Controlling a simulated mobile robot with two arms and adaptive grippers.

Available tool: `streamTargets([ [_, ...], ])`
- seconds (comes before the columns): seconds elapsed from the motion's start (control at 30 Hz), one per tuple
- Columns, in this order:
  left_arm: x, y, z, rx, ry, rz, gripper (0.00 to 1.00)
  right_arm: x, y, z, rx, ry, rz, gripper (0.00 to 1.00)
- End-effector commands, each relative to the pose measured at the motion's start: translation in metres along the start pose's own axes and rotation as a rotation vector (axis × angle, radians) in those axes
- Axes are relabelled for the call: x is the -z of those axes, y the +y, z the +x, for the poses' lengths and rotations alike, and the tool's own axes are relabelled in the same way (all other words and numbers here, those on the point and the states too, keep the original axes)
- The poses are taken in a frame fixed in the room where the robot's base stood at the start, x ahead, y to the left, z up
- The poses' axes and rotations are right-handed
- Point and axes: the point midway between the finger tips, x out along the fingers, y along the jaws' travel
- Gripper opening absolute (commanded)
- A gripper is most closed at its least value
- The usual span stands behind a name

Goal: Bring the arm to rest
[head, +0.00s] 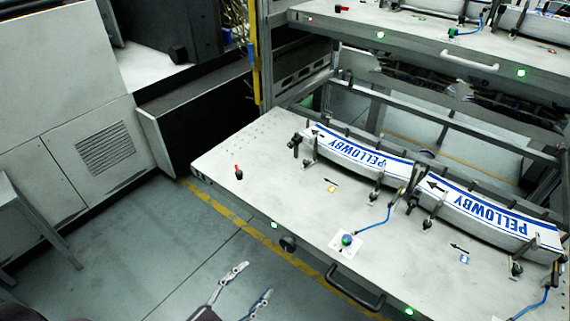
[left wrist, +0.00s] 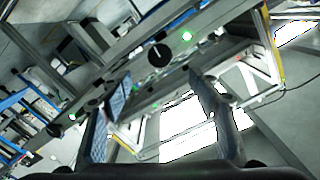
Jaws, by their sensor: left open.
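My left gripper (head: 255,279) shows at the bottom of the head view, its two fingers apart with nothing between them. It is over the floor, in front of the pulled-out shelf (head: 262,185) and clear of it. In the left wrist view both fingers (left wrist: 150,95) are spread, with machine frames and bright panels beyond. Two curved stacks of white and blue PELLOWBY labels, a left one (head: 350,158) and a right one (head: 480,208), lie on the shelf between metal guides. My right gripper is not in view.
An upper shelf (head: 420,45) overhangs at the back right. Grey cabinets (head: 75,150) stand at the left. The floor (head: 150,240) between is free.

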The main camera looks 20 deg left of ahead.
Motion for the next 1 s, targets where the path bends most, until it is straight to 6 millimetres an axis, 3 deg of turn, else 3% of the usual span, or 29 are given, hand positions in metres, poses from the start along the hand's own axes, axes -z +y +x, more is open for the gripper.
streamTargets([
  [0.13, -0.005, 0.002, 0.0, -0.002, -0.012, -0.005, 0.56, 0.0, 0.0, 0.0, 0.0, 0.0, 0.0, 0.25],
  [0.23, -0.03, 0.012, -0.003, -0.01, -0.078, -0.035, 0.56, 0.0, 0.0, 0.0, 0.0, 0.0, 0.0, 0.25],
  [0.37, -0.098, 0.043, -0.016, -0.032, -0.267, -0.12, 0.56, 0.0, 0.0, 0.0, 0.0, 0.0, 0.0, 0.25],
  [0.47, -0.161, 0.08, -0.039, -0.061, -0.461, -0.206, 0.56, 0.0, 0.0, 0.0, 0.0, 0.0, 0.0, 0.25],
  [0.6, -0.236, 0.139, -0.09, -0.113, -0.74, -0.319, 0.56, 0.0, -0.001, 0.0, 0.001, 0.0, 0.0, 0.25],
  [0.7, -0.276, 0.183, -0.138, -0.156, -0.942, -0.394, 0.56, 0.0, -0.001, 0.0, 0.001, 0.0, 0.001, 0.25],
  [0.83, -0.307, 0.232, -0.203, -0.211, -1.185, -0.473, 0.56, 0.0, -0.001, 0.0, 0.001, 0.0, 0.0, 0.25],
  [1.0, -0.319, 0.27, -0.267, -0.263, -1.398, -0.528, 0.56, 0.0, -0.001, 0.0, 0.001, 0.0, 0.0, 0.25],
])
